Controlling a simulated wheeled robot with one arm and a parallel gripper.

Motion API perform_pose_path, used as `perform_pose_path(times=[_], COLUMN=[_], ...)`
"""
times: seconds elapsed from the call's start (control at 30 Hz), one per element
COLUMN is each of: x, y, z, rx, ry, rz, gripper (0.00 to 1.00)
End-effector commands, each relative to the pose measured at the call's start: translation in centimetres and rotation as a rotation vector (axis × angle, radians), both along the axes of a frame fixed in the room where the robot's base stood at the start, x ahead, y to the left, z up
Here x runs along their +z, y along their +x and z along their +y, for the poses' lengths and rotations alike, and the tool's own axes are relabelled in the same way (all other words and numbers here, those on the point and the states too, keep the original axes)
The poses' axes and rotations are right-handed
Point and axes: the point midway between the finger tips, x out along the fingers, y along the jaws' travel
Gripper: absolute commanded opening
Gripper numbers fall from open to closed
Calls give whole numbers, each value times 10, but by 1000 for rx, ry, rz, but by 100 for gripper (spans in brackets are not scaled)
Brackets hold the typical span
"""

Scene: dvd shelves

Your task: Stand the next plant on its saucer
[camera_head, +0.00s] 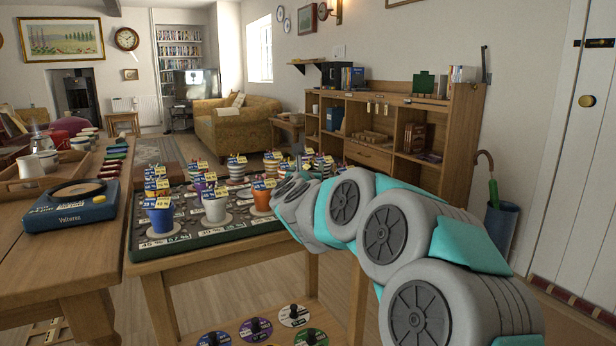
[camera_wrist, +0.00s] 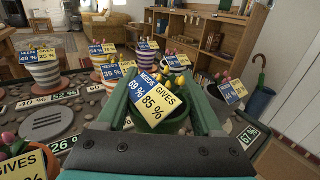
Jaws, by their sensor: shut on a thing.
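My gripper (camera_wrist: 158,108) is shut on a dark green pot (camera_wrist: 150,122), one finger on each side. The potted plant has yellow and red buds and a blue and yellow tag reading needs 69 %, gives 85 %. I cannot tell whether its base touches anything. A bare grey round saucer (camera_wrist: 47,125) with slots lies to its left in the wrist view. Other tagged plants stand around, among them a striped pot (camera_wrist: 46,74) and a white pot (camera_head: 215,209). In the head view my arm hides the gripper and the held plant.
The dark pebbled tray (camera_head: 205,238) carries several plants, including a blue pot (camera_head: 161,219) and an orange pot (camera_head: 262,200), with percentage labels along its edges. A wooden table (camera_head: 50,245) with a blue box (camera_head: 72,210) stands at left. A wooden shelf unit (camera_head: 455,140) stands behind.

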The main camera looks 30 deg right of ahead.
Motion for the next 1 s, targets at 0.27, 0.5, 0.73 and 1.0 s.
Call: perform_pose_path(times=[0.27,0.5,0.73,1.0], x=[-21,-22,-23,-24], y=[0,0,0,0], z=[0,0,0,0], rx=[0,1,1,0], ry=[-1,0,-1,-1], rz=[0,-2,-2,-1], gripper=[1,1,82,98])
